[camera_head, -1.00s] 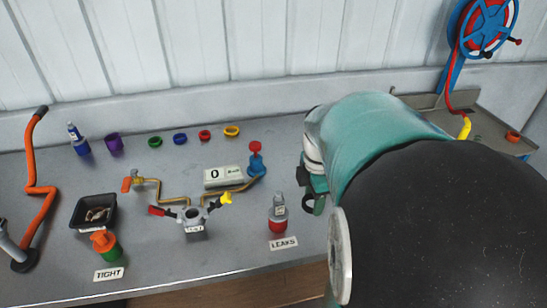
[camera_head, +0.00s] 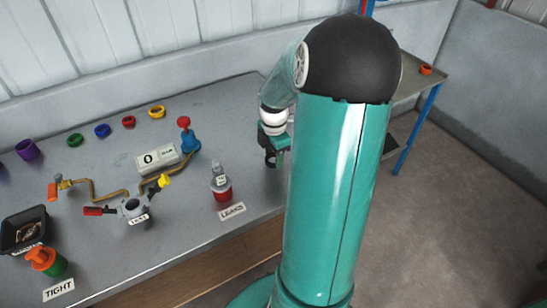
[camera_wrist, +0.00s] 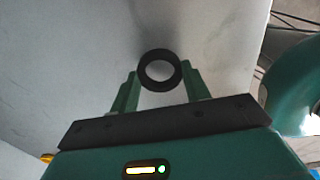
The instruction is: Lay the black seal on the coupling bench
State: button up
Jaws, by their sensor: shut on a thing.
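My gripper (camera_head: 277,157) is over the right end of the grey coupling bench (camera_head: 230,110). In the wrist view its two green fingers (camera_wrist: 159,88) are shut on the black seal (camera_wrist: 159,54), a dark ring held at the fingertips. The seal also shows in the head view (camera_head: 271,158) as a small dark ring under the gripper. The pale bench surface fills the wrist view behind the ring. I cannot tell whether the seal touches the bench or hangs above it.
A red-based bottle (camera_head: 221,184) stands by the LEAKS label (camera_head: 232,211). A blue pump with a red knob (camera_head: 188,138) and a counter box (camera_head: 157,158) stand farther left. Coloured rings, including a yellow one (camera_head: 157,112), line the back. Bench around the gripper is clear.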

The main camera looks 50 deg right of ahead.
jog(key=shift+a+f, duration=0.1)
jog(key=shift+f, duration=0.65)
jog(key=shift+f, duration=0.1)
jog(key=o, duration=0.9)
jog(key=shift+o, duration=0.2)
notch_tip(320, 180, up, 12)
jog(key=s+a+r+m+t, duration=0.2)
jog(key=a+r+m, duration=0.1)
jog(key=a, duration=0.7)
jog(key=s+a+r+m+t, duration=0.1)
jog(key=s+a+r+m, duration=0.2)
jog(key=a+m, duration=0.3)
jog(key=s+a+r+m+t, duration=0.2)
jog(key=a+m, duration=0.3)
jog(key=a, duration=1)
jog(key=shift+s+r+t, duration=0.3)
jog(key=shift+s+r, duration=0.2)
jog(key=shift+r, duration=0.25)
